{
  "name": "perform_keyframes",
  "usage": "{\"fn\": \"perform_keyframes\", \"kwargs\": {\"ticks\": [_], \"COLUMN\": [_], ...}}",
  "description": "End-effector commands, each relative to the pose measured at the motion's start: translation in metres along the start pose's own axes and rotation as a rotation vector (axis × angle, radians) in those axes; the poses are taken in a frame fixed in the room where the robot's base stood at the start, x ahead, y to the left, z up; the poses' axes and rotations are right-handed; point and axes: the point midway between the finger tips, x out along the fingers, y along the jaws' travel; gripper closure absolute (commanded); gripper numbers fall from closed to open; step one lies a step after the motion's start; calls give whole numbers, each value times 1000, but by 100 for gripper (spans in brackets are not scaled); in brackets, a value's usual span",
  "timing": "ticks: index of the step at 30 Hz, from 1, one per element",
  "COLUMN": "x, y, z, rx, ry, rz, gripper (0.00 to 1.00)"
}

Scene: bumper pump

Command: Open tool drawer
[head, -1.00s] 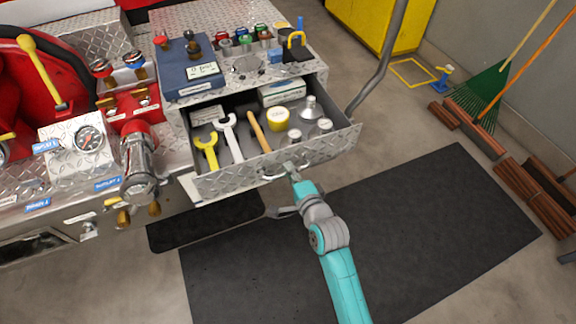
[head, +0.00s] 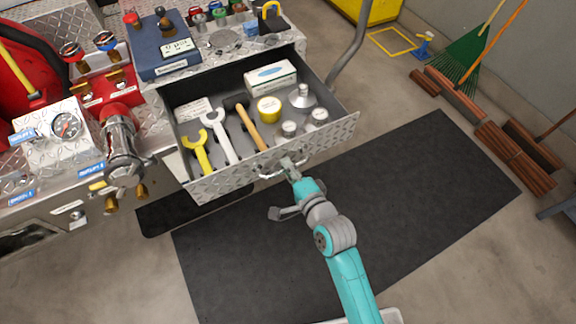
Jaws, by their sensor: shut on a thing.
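The tool drawer (head: 222,186) is pulled well out from under the diamond-plate counter, and its inside shows. My gripper (head: 290,167) is shut on the drawer handle (head: 268,176) at the middle of the drawer front.
A blue case (head: 165,48) sits on the counter above. A pump outlet (head: 121,145) juts out left of the drawer. A grey pole (head: 358,45) rises right of it.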

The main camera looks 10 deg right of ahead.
Motion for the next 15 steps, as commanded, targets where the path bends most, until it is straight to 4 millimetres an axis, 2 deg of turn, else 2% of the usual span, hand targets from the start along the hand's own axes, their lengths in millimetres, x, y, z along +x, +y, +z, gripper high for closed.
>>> {"fn": "perform_keyframes", "kwargs": {"ticks": [1, 4, 15], "x": [0, 0, -3], "y": [1, 1, 0], "z": [0, 0, 0], "rx": [0, 0, 0], "ry": [0, 0, 0], "rz": [2, 2, 1], "gripper": [84, 60, 60]}}
